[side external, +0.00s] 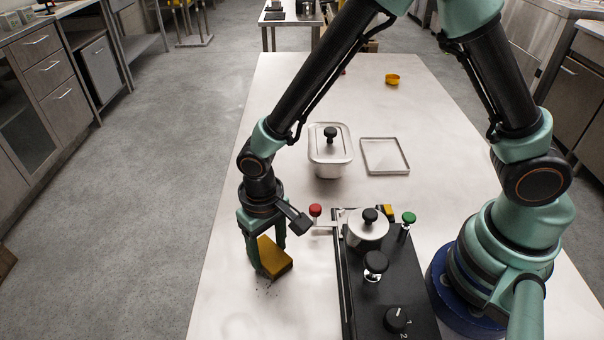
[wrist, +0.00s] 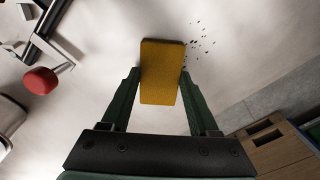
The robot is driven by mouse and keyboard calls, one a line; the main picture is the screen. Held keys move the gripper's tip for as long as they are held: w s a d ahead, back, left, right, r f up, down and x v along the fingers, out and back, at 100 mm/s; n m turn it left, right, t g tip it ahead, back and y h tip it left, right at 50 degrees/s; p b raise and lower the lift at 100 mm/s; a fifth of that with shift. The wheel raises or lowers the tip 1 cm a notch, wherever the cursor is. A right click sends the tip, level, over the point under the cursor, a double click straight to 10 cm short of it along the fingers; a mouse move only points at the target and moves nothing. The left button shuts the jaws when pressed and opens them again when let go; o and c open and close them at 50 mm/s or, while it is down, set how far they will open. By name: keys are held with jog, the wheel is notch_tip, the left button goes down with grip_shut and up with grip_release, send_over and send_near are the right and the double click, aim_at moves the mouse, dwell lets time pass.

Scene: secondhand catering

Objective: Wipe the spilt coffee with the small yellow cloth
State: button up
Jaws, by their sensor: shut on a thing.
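The yellow cloth (side external: 275,258) looks like a thick, stiff block. My gripper (side external: 267,250) points down and is shut on it, with one finger on each side. In the wrist view the cloth (wrist: 160,75) sits between the fingers (wrist: 160,88) and reaches past their tips. It is low over the table, tilted in the side view; I cannot tell if it touches. The spill shows as small dark specks (side external: 268,290) just in front of the cloth. In the wrist view the specks (wrist: 200,36) lie beside the cloth's far right corner. Any spill under the cloth is hidden.
A black appliance (side external: 362,277) with knobs, a lidded pot (side external: 366,230) and a red knob (side external: 315,210) stands right of my gripper. The table's left edge is near.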

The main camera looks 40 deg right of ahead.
aim_at(267, 302)
jog(key=shift+s+a, duration=3)
jog(key=shift+s, duration=0.05)
jog(key=shift+w+d, duration=3.9)
jog(key=shift+w, duration=0.05)
jog(key=shift+r, duration=4.05)
